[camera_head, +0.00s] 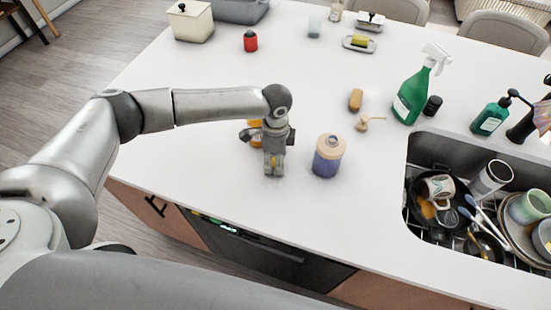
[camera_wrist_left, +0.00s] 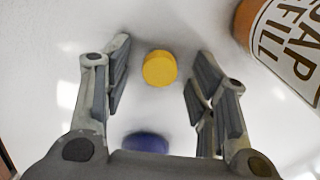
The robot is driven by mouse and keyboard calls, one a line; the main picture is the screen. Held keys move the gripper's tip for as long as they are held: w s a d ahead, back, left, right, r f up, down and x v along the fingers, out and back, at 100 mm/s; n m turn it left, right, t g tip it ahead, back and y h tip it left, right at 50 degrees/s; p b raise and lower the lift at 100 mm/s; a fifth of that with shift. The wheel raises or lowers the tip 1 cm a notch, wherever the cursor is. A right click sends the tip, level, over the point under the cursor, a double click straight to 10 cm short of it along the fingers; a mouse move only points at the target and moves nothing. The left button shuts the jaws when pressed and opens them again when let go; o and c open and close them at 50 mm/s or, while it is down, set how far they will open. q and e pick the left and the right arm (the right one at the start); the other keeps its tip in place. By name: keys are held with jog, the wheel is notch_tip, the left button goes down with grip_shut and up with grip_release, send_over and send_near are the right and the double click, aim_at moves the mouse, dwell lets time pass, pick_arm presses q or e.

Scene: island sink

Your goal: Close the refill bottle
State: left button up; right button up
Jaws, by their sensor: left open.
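The orange refill bottle (camera_head: 256,133) stands on the white counter, mostly hidden behind my left gripper in the head view. In the left wrist view the bottle (camera_wrist_left: 285,45), with a "SOAP REFILL" label, is at the upper right, outside the fingers and cut off by the frame; its top is not seen. A round yellow cap (camera_wrist_left: 160,68) lies on the counter. My left gripper (camera_head: 273,170) points down over the cap, open, and in the left wrist view the cap shows between and beyond its fingertips (camera_wrist_left: 160,65). My right gripper is not in view.
A blue shape (camera_wrist_left: 146,143) shows low in the wrist view. A brush (camera_head: 370,121), a green spray bottle (camera_head: 411,96) and a dish-filled sink (camera_head: 470,205) are farther right.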

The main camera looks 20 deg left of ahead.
pick_arm(q)
jog(key=c, duration=0.8)
jog(key=shift+r, duration=0.1)
jog(key=shift+r, duration=0.6)
jog(key=s+d+r+b, duration=0.1)
jog(key=s+d+r, duration=0.1)
jog(key=s+r, duration=0.2)
jog(key=s+d+r+b, duration=0.2)
jog(key=s+r, duration=0.1)
jog(key=s, duration=0.1)
jog(key=s+d+r+b, duration=0.2)
jog(key=s+r, duration=0.2)
jog(key=shift+s+d+r, duration=0.2)
jog(key=shift+d+r, duration=0.1)
